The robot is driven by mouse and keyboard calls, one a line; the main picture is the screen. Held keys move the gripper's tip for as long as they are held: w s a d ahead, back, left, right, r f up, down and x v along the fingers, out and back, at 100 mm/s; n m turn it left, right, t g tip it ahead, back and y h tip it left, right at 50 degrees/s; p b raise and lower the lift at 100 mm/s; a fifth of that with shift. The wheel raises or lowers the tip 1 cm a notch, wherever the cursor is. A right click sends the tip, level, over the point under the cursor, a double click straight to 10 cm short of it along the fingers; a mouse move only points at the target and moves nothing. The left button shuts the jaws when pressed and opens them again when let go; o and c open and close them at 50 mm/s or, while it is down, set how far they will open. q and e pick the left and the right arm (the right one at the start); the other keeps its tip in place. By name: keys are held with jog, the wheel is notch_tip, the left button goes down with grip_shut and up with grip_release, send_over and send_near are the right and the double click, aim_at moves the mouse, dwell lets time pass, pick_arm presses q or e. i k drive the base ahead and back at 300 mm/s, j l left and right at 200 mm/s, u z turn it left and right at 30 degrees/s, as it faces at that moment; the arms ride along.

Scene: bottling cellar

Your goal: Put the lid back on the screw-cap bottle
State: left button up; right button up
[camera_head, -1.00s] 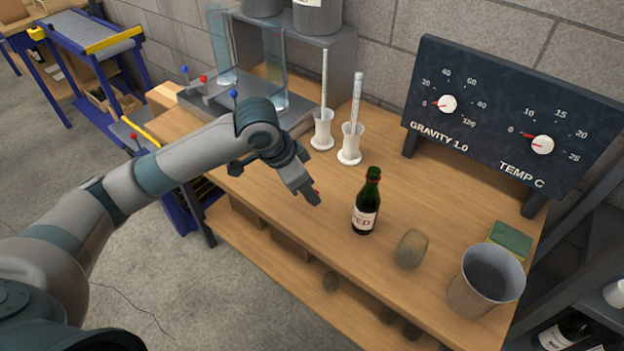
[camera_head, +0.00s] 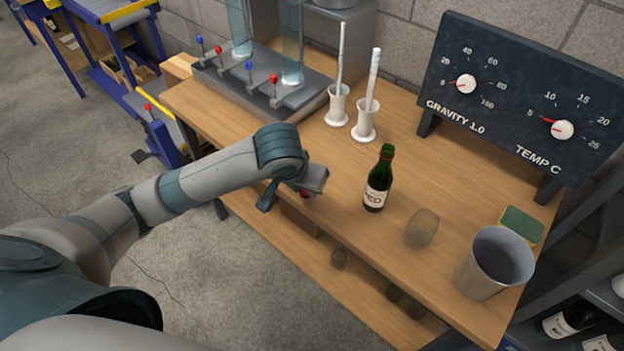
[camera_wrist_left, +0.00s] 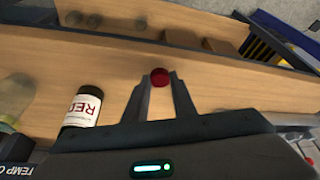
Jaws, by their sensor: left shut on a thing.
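The screw-cap bottle (camera_head: 379,178) is dark green with a white label reading RED. It stands upright on the wooden bench, and its neck looks open at the top. My left gripper (camera_head: 306,191) is to the left of the bottle, near the bench's front edge, apart from it. It is shut on a small red lid (camera_wrist_left: 160,77), which shows between the fingertips in the left wrist view. The bottle's labelled side (camera_wrist_left: 84,105) also shows there, to the left of the fingers. My right gripper is in neither view.
A brownish rounded object (camera_head: 422,228), a grey bucket (camera_head: 478,276) and a green sponge (camera_head: 521,224) are right of the bottle. Two white cylinders with tall stems (camera_head: 364,122) stand behind it. A dial board (camera_head: 510,105) stands at the back. The bench (camera_head: 345,190) is clear around the bottle.

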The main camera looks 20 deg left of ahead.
aim_at(380, 178)
jog(key=i+j, duration=0.1)
jog(key=j, duration=1.35)
jog(key=i+j, duration=0.15)
jog(key=j, duration=1.25)
jog(key=i+j, duration=0.15)
jog(key=j, duration=0.6)
jog(key=z, duration=1.85)
